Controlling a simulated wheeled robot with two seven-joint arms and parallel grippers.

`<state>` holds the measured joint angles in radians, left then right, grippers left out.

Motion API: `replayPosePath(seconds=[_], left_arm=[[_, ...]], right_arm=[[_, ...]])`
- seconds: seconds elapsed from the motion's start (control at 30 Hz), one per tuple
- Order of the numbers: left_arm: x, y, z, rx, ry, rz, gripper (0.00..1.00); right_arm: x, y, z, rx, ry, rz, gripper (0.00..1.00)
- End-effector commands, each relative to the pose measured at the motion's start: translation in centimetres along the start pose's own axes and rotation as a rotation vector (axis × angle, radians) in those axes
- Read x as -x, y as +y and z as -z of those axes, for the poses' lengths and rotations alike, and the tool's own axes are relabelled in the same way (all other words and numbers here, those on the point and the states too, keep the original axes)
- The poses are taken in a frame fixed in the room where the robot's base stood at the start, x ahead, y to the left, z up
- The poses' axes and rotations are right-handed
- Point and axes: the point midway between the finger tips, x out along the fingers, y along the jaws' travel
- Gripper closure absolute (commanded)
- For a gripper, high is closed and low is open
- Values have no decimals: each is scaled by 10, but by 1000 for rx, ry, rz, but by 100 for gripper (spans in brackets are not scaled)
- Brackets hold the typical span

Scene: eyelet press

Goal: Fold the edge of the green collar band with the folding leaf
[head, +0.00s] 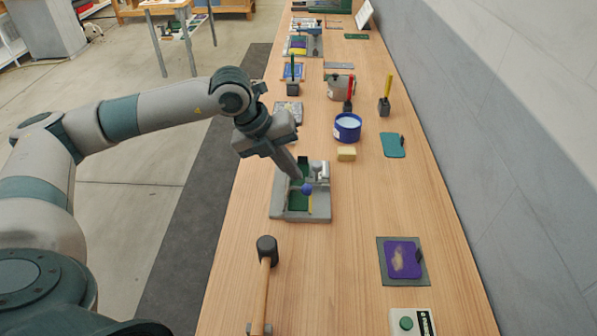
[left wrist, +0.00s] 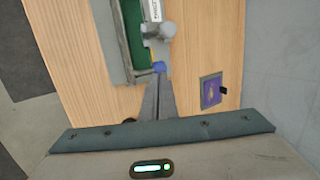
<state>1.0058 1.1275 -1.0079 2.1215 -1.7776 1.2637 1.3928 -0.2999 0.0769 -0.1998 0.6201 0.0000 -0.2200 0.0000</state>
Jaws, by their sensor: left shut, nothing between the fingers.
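A grey fixture (head: 276,205) stands on the bench, with the green collar band (head: 299,200) lying in it. A blue ball knob (head: 307,188) sits over the band; I cannot make out the folding leaf clearly, nor whether the knob belongs to it. My left gripper (head: 299,176) is shut and empty, its tips pointing down close to the knob. In the left wrist view the fingers (left wrist: 158,80) end right at the blue knob (left wrist: 159,67), and the green band (left wrist: 133,30) shows beyond. Whether the tips touch the knob is unclear. My right gripper is not in view.
A black-headed mallet (head: 266,251) lies in front of the fixture. A purple patch on a dark mat (head: 403,260) is at right front, above a green button box (head: 406,323). A yellow sponge (head: 346,153) and blue bowl (head: 347,128) stand behind.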

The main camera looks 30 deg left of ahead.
Motion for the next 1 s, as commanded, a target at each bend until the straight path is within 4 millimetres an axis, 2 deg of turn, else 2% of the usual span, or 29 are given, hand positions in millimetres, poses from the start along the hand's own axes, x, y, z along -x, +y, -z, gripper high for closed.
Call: replayPosePath(seconds=[0.03, 0.3, 0.67, 0.83, 1.0], left_arm=[[-5, -2, 0, 2, 3, -1, 100], [-32, 0, 0, 1, 1, 0, 100], [-36, 0, 0, 0, 0, 0, 100], [-39, 0, 0, 0, 0, 1, 100], [-45, -2, 1, -1, 0, 2, 100]], right_arm=[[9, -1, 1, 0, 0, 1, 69], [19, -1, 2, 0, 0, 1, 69], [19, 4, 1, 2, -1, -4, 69], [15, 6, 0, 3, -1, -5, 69], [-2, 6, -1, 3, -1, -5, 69]])
